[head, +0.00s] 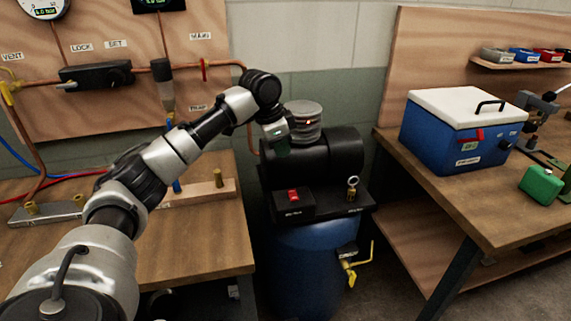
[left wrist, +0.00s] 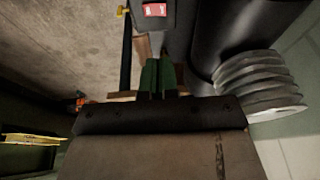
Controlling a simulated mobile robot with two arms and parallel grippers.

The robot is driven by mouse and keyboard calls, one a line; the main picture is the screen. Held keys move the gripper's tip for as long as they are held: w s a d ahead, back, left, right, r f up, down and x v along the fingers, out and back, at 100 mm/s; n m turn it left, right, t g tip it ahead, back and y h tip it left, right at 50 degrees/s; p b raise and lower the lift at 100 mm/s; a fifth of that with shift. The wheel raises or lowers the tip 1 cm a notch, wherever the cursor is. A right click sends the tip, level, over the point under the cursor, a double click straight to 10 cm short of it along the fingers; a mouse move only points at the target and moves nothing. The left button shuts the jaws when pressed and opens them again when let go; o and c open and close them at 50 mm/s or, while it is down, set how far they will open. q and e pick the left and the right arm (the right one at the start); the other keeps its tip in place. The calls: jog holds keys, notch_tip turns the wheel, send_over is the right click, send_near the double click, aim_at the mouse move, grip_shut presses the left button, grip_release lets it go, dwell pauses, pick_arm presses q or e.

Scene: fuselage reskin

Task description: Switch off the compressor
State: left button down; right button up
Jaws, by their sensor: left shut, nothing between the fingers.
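The compressor has a black motor (head: 335,157) on top of a blue tank (head: 305,262) and stands in the gap between two benches. Its red rocker switch (head: 292,194) sits on a black box at the front left. The switch also shows at the top edge of the left wrist view (left wrist: 155,10); its marking is too small to read. My left gripper (head: 283,152) is above and behind the switch, beside the motor, apart from the switch. In the left wrist view its green fingers (left wrist: 157,76) are closed together and empty. My right gripper is not in view.
A ribbed grey cylinder (head: 304,122) stands behind the motor, close to my left gripper. A blue cooler (head: 455,138) stands on the right bench. A panel with copper pipes (head: 105,82) is at left.

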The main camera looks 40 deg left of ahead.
aim_at(293, 191)
pick_arm(q)
jog(key=x, duration=1.1)
jog(key=shift+s+a+f+p, duration=0.15)
jog(key=shift+a+f+p, duration=0.15)
jog(key=shift+p, duration=0.1)
jog(key=shift+a+f, duration=0.1)
jog(key=shift+f, duration=0.65)
jog(key=shift+p, duration=0.55)
jog(key=shift+f, duration=0.2)
